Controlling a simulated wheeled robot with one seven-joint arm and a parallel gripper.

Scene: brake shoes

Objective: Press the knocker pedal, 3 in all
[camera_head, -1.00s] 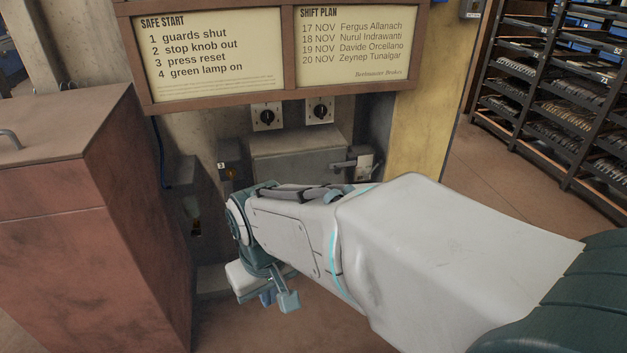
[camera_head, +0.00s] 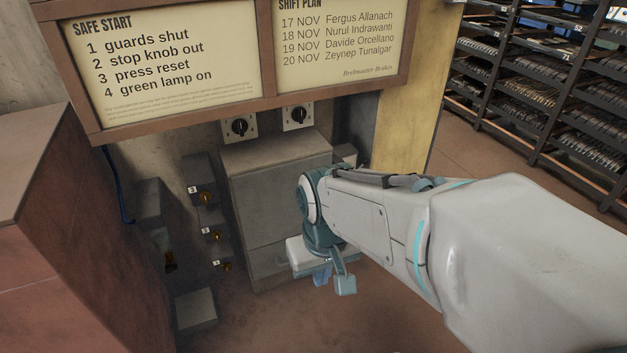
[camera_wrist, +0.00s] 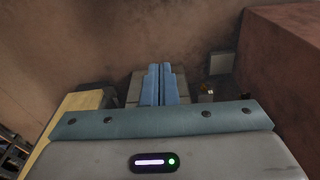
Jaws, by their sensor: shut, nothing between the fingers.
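A low light-grey block (camera_head: 195,310) near the floor, left of the grey cabinet, looks like the knocker pedal; I cannot be sure. A pale square in the wrist view (camera_wrist: 222,63), right of the fingers, seems to be the same block. My gripper (camera_head: 335,281) hangs in front of the grey cabinet, to the right of the block and apart from it. In the wrist view the blue fingers (camera_wrist: 160,84) lie side by side, shut and empty.
The grey cabinet (camera_head: 275,200) stands below two dark knobs and the sign board (camera_head: 240,60). Several small numbered orange fittings (camera_head: 207,197) line the wall left of it. A reddish cabinet (camera_head: 45,220) closes off the left. Bare floor (camera_head: 270,325) lies in front; racks stand right.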

